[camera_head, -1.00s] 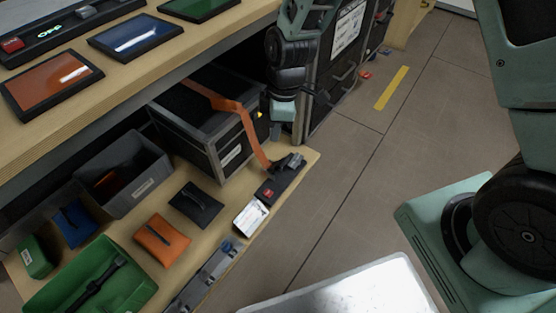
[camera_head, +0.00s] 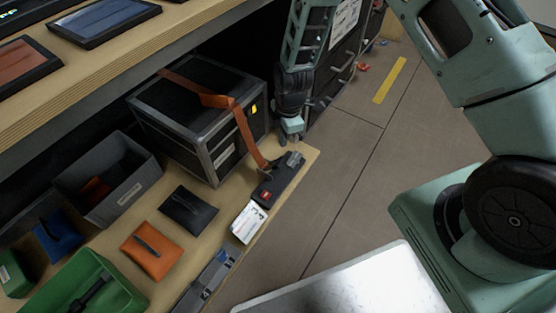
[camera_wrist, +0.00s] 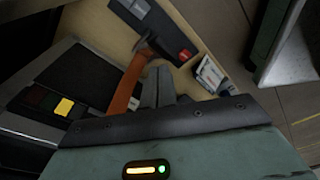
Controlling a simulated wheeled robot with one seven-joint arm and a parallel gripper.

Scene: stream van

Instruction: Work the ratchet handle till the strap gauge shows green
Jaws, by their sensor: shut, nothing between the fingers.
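The ratchet (camera_head: 279,180) is a dark block with a red mark, fixed at the front right of the wooden shelf. It also shows in the wrist view (camera_wrist: 155,30). An orange strap (camera_head: 243,131) runs from it over the black case (camera_head: 190,105). On the case's side a small gauge shows a lit yellow patch (camera_head: 254,109), with dark red and dark green patches beside it in the wrist view (camera_wrist: 64,107). My gripper (camera_head: 291,137) is shut and empty, just behind the ratchet's far end and apart from it. In the wrist view my fingers (camera_wrist: 158,72) point toward the ratchet and strap.
A white card (camera_head: 248,222) lies in front of the ratchet. Dark (camera_head: 187,210) and orange (camera_head: 150,250) pouches, a grey bin (camera_head: 112,190) and a green tray (camera_head: 83,285) fill the shelf's left. The upper shelf (camera_head: 100,80) overhangs. The floor to the right is mostly clear.

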